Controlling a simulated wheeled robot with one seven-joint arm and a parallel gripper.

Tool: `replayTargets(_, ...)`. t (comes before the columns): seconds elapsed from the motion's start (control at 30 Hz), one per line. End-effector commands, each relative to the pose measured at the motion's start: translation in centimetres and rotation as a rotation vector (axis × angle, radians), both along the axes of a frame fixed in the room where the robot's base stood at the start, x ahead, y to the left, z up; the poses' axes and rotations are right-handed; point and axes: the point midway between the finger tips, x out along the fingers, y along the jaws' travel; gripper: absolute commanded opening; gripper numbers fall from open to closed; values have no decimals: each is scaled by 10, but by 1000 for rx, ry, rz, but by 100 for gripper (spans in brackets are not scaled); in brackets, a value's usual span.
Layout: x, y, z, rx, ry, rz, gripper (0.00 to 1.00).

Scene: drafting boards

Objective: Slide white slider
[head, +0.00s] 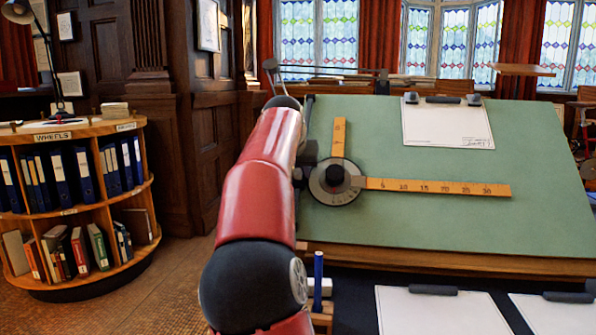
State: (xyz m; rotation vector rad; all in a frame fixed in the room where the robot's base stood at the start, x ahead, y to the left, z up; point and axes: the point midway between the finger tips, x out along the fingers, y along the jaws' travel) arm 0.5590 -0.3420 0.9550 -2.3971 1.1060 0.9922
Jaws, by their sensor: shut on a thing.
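I cannot make out a white slider for certain. A small white piece (326,287) shows beside a blue upright cylinder (318,270) near the bottom middle, partly hidden by my red arm; I cannot tell if it is the slider. The drafting machine has a round dial head (335,192) with two wooden rulers, one upright and one pointing right (435,187). A dark vertical rail (306,125) runs along the board's left edge, next to my arm. My arm reaches up and away over this edge. My gripper is hidden behind the arm.
The tilted green drafting board (460,230) fills the right side, with a clipped white sheet (445,124) at its top. More white sheets (440,312) lie at the lower right. A curved bookshelf (75,205) stands at the left, with open floor between.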

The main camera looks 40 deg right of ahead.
Motion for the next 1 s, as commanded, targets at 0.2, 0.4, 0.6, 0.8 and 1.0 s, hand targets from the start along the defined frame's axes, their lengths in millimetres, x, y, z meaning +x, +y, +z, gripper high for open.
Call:
replayTargets(0.2, -14, 19, -33, 3, -1, 4, 0)
replayTargets(0.4, -28, 36, -54, 5, 0, 5, 0)
replayTargets(0.6, -37, 46, -64, 3, 1, 4, 0)
replayTargets(0.8, -40, 48, -65, 6, 5, 1, 0)
replayTargets(1.0, -40, 48, -65, 8, 8, 1, 0)
